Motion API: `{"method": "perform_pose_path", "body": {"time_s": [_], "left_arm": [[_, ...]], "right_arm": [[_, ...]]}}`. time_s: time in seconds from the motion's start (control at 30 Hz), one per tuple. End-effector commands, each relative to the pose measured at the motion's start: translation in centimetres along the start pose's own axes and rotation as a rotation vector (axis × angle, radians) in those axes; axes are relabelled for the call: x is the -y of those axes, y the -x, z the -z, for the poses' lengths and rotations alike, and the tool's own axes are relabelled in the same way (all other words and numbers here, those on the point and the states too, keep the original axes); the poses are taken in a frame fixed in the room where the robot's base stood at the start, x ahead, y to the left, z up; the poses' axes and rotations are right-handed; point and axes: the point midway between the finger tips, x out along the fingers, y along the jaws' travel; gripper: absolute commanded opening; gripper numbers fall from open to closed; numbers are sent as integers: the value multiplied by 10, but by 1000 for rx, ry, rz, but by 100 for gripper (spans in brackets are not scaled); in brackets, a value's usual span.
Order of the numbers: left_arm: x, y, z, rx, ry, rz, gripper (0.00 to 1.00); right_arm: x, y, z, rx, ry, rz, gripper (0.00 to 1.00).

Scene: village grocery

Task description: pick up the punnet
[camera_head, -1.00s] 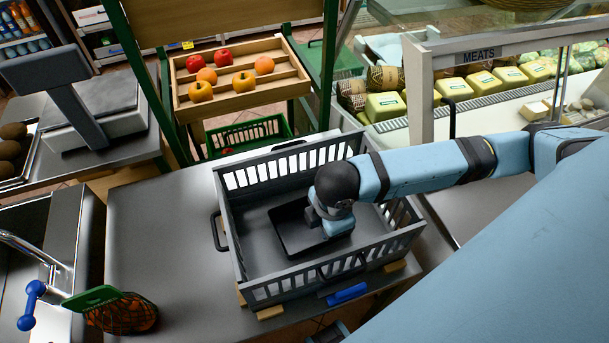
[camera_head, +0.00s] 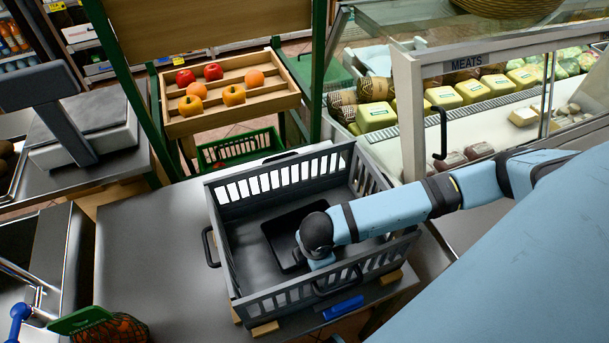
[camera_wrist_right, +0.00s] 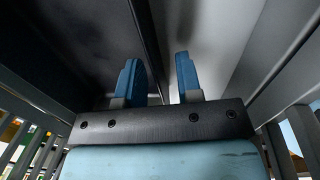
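A black, shallow, empty-looking tray, apparently the punnet (camera_head: 283,232), lies on the floor of a grey slatted crate (camera_head: 228,262). My right gripper (camera_wrist_right: 158,78) is down inside the crate at the tray's near right side. In the head view my wrist covers its fingers and part of the tray. In the right wrist view the two blue fingers are apart, with a dark edge running between them, perhaps the tray's wall. I cannot tell whether they touch it. My left gripper is not in view.
The crate's slatted walls surround my right gripper closely. The metal counter (camera_head: 150,250) is clear left of the crate. A netted bag of orange fruit (camera_head: 118,329) lies at the front left. A wooden fruit rack (camera_head: 215,122) and a glass meats counter (camera_head: 390,140) stand behind.

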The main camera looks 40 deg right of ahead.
Motion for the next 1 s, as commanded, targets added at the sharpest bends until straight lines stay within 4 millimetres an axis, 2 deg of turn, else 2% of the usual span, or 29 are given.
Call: {"method": "perform_pose_path", "body": {"time_s": [0.27,0.4,0.8,1.0], "left_arm": [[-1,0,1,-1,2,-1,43],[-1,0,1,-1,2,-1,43],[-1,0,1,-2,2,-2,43],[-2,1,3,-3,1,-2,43]], "right_arm": [[0,-3,0,0,1,0,31],[0,-3,0,0,0,0,0],[0,-1,0,0,0,-1,0],[-3,14,0,-1,0,-2,0]]}}
